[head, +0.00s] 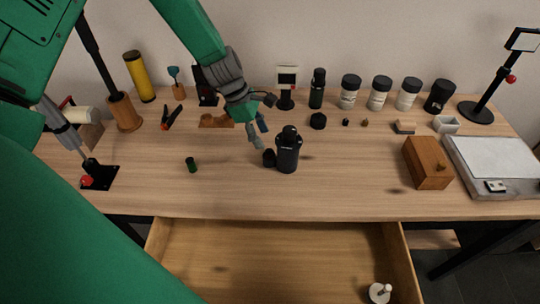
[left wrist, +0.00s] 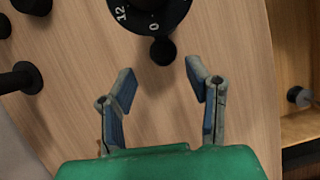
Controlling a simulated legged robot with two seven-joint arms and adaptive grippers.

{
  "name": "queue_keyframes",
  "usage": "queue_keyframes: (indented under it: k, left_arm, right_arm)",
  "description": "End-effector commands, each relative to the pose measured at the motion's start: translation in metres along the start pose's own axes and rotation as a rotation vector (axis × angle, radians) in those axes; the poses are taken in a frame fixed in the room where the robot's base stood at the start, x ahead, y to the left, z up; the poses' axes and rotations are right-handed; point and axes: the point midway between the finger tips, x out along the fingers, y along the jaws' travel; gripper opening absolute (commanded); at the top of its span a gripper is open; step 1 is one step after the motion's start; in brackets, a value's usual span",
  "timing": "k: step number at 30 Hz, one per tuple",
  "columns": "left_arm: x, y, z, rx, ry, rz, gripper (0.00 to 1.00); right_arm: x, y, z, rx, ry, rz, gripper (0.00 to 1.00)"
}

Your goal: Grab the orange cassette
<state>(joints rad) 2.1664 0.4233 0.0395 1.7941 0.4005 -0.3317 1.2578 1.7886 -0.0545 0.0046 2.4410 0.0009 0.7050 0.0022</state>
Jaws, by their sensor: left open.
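I cannot make out an orange cassette for certain in either view. A small dark green cylinder (head: 191,164) stands on the table at left of centre. A small orange-and-black item (head: 171,116) lies farther back; its exact kind is unclear. My left gripper (head: 261,134) is open and empty above the middle of the table, behind and left of a black canister (head: 288,152). In the left wrist view its spread fingers (left wrist: 160,80) have bare wood between them. The numbered black canister (left wrist: 150,14) is beyond the fingertips. My right gripper is not in view.
A small black cylinder (head: 269,158) stands beside the canister. Several bottles and jars (head: 380,94) line the back. A wooden box (head: 427,163) and white-topped panel (head: 495,160) stand at right. An open drawer (head: 270,255) juts from the front. The front-left tabletop is mostly clear.

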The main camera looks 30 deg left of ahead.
Motion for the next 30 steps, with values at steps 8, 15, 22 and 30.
queue_keyframes:
  k: [8,15,22,30]
  left_arm:
    - [0.024,-0.001,0.001,0.001,0.003,0.000,0.44]
    - [0.056,0.002,-0.002,0.003,0.002,0.000,0.44]
    - [0.059,0.002,-0.003,0.003,0.000,0.001,0.44]
    - [0.059,0.002,-0.002,0.003,0.001,0.001,0.05]
  right_arm:
    - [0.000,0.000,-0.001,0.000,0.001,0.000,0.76]
    - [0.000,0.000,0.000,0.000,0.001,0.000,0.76]
    - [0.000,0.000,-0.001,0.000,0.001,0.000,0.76]
    - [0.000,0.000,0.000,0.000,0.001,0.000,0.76]
